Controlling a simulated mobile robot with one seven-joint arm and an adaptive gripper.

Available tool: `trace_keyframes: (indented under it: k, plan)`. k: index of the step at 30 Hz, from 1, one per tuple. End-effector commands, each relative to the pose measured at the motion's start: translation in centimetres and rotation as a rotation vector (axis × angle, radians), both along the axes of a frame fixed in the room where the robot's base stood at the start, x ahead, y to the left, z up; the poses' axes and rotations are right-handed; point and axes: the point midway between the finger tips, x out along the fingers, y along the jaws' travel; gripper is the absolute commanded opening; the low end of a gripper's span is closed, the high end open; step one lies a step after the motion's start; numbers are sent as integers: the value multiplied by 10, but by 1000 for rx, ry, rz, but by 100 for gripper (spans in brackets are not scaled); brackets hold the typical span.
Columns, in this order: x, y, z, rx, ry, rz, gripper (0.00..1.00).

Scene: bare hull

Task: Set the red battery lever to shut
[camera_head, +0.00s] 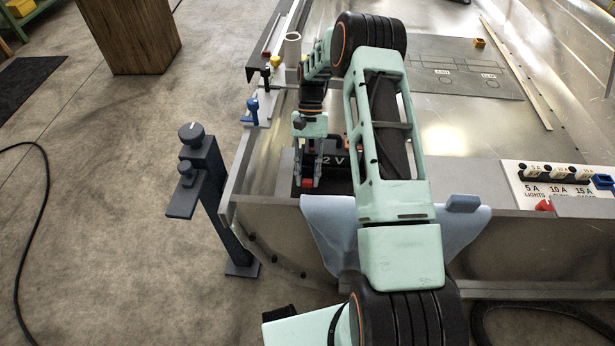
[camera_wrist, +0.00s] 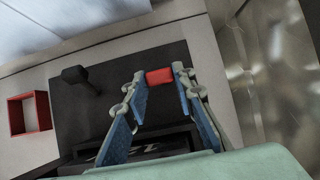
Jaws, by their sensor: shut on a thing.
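The red battery lever (camera_wrist: 160,76) shows as a small red block between my fingertips in the wrist view. My gripper (camera_wrist: 160,84) is shut on it, with one blue-padded finger on each side. In the head view my gripper (camera_head: 307,183) points down at the front left of the black battery (camera_head: 335,161), and a bit of red shows between the fingers. The lever's base and exact angle are hidden.
In the wrist view, a black knob (camera_wrist: 75,75) and an open red square frame (camera_wrist: 30,114) are left of the lever. A blue-grey cloth (camera_head: 330,225) hangs over the hull edge. A fuse panel (camera_head: 555,180) stands right, a dark post (camera_head: 215,190) left.

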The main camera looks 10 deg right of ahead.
Motion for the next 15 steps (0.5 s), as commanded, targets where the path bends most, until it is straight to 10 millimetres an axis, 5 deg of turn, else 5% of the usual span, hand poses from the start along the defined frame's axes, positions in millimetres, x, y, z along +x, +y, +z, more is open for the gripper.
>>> trace_keyframes:
  k: [15]
  plan:
    - [3,-1,-1,14,43,0,0]
